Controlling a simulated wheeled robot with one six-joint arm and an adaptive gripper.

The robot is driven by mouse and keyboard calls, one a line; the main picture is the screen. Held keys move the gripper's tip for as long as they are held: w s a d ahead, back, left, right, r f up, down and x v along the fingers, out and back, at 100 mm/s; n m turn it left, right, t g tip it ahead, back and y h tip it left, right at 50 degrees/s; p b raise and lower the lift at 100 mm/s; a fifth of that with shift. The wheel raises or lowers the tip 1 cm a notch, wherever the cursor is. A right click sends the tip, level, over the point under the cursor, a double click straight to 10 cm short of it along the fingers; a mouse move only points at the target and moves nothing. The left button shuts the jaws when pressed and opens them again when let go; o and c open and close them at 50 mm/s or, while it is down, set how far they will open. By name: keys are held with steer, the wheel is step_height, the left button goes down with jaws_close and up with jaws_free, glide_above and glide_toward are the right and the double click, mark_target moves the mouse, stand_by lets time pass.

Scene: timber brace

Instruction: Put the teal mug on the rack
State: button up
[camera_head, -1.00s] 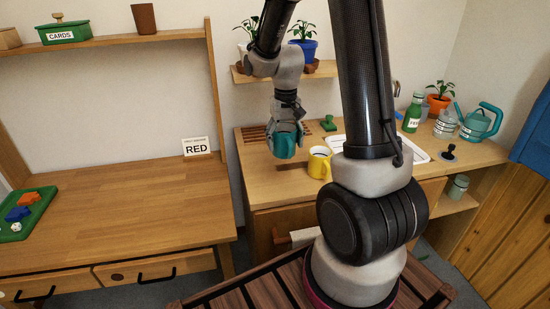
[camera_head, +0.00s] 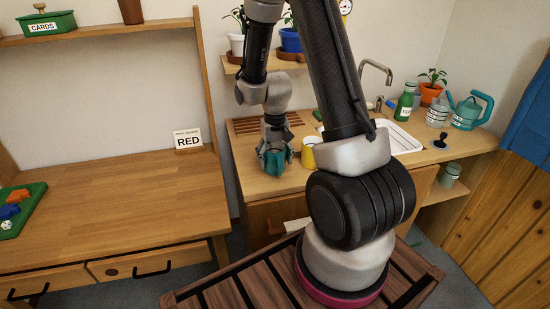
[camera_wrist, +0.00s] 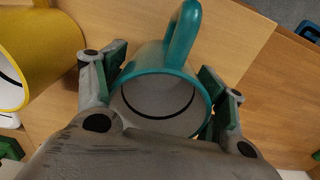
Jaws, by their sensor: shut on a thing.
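The teal mug (camera_head: 273,165) is between the fingers of my gripper (camera_head: 276,156), which is shut on it. In the wrist view the mug (camera_wrist: 160,72) sits between both finger pads, with its handle pointing up in the picture and its round opening facing the camera. The slatted wooden rack (camera_head: 252,125) lies on the counter, just behind the mug in the head view. The mug is low at the front of the rack; I cannot tell whether it touches the counter.
A yellow mug (camera_head: 308,153) stands close to the right of my gripper; it also shows in the wrist view (camera_wrist: 42,50). A white sink (camera_head: 400,138) is further right. A shelf (camera_head: 232,68) with potted plants hangs above the rack.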

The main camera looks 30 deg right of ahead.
steer(key=o, duration=0.8)
steer(key=shift+f, duration=0.2)
steer(key=shift+c, duration=0.2)
steer(key=o, duration=0.4)
steer(key=shift+r, duration=0.15)
